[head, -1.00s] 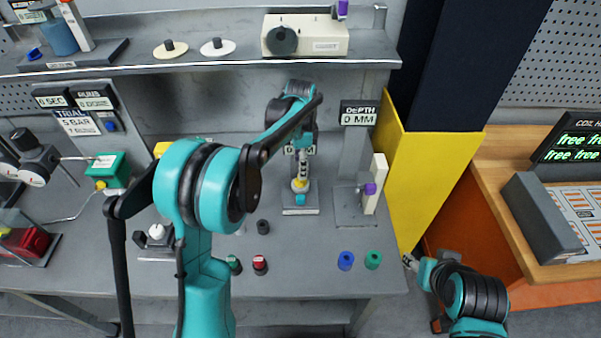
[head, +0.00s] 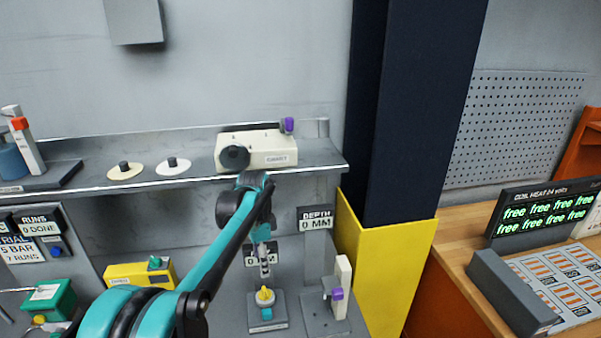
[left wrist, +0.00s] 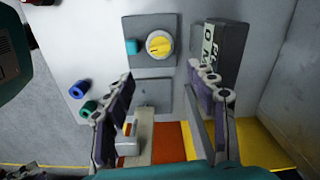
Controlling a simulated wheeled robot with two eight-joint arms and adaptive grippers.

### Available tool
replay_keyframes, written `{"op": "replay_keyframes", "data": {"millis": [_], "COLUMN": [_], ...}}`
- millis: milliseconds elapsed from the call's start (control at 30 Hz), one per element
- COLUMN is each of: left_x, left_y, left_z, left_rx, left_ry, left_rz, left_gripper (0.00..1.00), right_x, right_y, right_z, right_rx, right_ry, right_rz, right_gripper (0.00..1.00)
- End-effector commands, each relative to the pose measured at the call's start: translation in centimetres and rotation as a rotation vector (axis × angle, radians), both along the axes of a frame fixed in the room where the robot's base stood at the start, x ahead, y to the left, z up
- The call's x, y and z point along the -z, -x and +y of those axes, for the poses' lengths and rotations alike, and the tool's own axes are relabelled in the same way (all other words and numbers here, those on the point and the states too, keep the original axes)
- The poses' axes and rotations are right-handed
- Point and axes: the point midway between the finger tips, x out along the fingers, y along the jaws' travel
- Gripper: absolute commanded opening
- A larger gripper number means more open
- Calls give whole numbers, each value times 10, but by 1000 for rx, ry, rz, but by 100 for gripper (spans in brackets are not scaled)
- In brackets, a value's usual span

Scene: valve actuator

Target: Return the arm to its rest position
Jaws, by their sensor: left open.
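My left arm reaches in from the bottom left of the head view over the grey bench. Its left gripper (head: 264,262) points down above a small grey block with a yellow knob (head: 265,296) and a teal part. In the left wrist view the two fingers of the left gripper (left wrist: 165,115) stand wide apart with nothing held between them. The yellow knob (left wrist: 159,44) lies beyond the fingertips there, apart from them. My right gripper is out of view.
A grey stand with a purple-knobbed white post (head: 343,285) is right of the gripper. A depth display (head: 316,219) stands behind it. The shelf (head: 200,185) holds a cream box (head: 268,149) and two discs. A yellow panel (head: 395,270) and dark column bound the right.

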Motion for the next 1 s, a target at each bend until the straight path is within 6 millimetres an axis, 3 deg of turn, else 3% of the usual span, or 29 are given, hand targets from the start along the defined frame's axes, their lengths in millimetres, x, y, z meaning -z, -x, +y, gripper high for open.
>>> {"op": "replay_keyframes", "data": {"millis": [167,333,467,733,900,1000], "left_x": [-11,-17,-12,31,60,69], "left_y": [33,88,132,218,249,257], "left_z": [1,3,4,6,7,7], "left_rx": [-131,-357,-529,-872,-1021,-1067], "left_ry": [6,40,84,224,309,339], "left_rz": [-72,-194,-285,-454,-519,-539], "left_gripper": [57,57,57,57,57,57], "right_x": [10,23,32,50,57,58], "right_y": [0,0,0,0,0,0], "right_z": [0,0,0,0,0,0], "right_rx": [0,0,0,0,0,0], "right_ry": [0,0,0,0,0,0], "right_rz": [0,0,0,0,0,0], "right_gripper": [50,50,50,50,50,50]}}
